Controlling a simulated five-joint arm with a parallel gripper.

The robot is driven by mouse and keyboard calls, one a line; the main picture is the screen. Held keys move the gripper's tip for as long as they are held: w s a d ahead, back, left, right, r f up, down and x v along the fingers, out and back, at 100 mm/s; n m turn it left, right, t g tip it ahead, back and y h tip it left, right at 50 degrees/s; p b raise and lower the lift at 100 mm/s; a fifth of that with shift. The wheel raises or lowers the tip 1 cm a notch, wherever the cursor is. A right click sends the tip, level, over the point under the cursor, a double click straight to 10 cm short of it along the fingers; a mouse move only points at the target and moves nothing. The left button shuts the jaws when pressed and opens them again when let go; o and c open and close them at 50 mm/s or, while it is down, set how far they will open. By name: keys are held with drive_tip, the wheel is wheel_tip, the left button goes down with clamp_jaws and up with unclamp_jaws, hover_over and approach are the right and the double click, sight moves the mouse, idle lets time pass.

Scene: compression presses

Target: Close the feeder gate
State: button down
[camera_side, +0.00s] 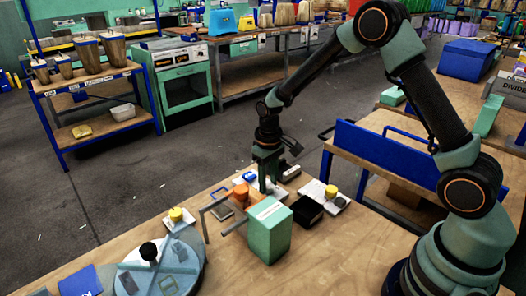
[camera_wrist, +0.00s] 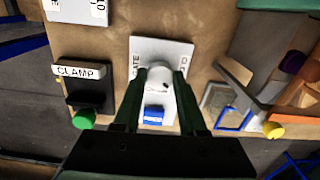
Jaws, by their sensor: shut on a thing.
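In the wrist view, a white plate (camera_wrist: 148,48) carries lettering that is partly hidden, with "ATE" readable on its left side. A white rounded knob (camera_wrist: 160,78) stands on this plate. My gripper (camera_wrist: 162,72) has one finger on each side of the knob and is shut on it. A small blue piece (camera_wrist: 153,114) sits on the plate nearer to the palm, between the fingers. In the side view my gripper (camera_side: 266,188) points down at the bench behind the green box, and the knob is hidden there. Which part is the feeder gate itself, I cannot tell.
A CLAMP-labelled black unit (camera_wrist: 82,88) with a green knob (camera_wrist: 83,119) stands left of the plate. The green box (camera_side: 270,235), a black box (camera_side: 307,211), an orange part (camera_side: 241,191) and grey bars (camera_side: 205,220) crowd the bench close to my gripper.

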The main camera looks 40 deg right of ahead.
sight(268, 185)
drive_tip(key=n, duration=0.4)
drive_tip(key=shift+n, duration=0.3)
drive_tip(key=shift+r+n, duration=0.1)
drive_tip(key=shift+n, duration=1.7)
drive_tip(key=shift+c, duration=2.3)
unclamp_jaws()
wheel_tip(268, 185, up, 12)
